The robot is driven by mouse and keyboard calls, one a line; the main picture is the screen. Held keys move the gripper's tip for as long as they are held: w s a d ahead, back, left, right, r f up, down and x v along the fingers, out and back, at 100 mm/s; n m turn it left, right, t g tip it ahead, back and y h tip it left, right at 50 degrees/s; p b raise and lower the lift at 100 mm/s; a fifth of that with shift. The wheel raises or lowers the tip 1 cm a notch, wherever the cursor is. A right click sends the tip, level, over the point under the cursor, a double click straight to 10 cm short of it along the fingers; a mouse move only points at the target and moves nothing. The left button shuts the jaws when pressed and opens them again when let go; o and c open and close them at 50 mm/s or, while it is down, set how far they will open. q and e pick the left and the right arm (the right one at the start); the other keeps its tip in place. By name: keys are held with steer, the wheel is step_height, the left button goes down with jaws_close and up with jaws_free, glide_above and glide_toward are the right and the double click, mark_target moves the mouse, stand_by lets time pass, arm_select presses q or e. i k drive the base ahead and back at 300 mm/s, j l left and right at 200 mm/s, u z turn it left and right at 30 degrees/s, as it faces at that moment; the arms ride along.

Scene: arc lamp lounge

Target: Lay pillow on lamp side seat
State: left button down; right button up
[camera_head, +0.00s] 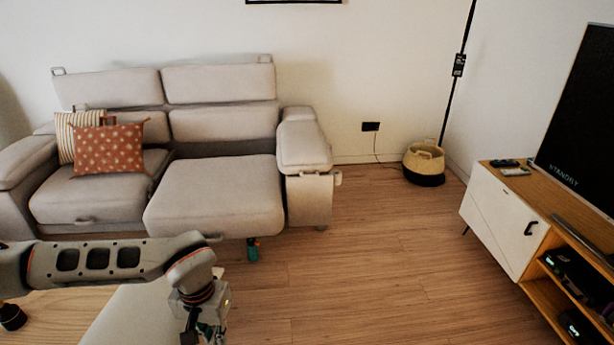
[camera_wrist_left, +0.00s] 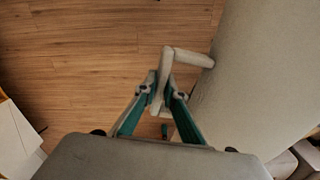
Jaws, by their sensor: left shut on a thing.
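A rust-red patterned pillow (camera_head: 110,150) leans upright on the left seat (camera_head: 95,197) of the grey sofa. A striped pillow (camera_head: 77,125) stands behind it, partly hidden. The right seat (camera_head: 215,195), nearer the black lamp pole (camera_head: 460,70), is bare and extends further forward. My left gripper (camera_head: 204,335) is at the bottom, beside a pale grey slab (camera_head: 135,318), far from the pillows. In the left wrist view, my left gripper (camera_wrist_left: 162,98) is shut on a pale L-shaped bar (camera_wrist_left: 168,68) at the edge of a large grey surface (camera_wrist_left: 270,70). My right gripper is not in view.
A basket (camera_head: 424,165) stands near the lamp pole. A television cabinet (camera_head: 505,225) stands at right. Light wood (camera_head: 45,308) lies beside the slab. A small teal thing (camera_head: 253,250) shows below the sofa front.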

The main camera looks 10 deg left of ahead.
mark_target(216, 182)
steer(key=i+j, duration=0.6)
steer(key=i, duration=0.25)
steer(key=i+l+u, duration=0.1)
steer(key=i, duration=2.35)
steer(key=u, duration=1)
steer(key=i+l, duration=0.05)
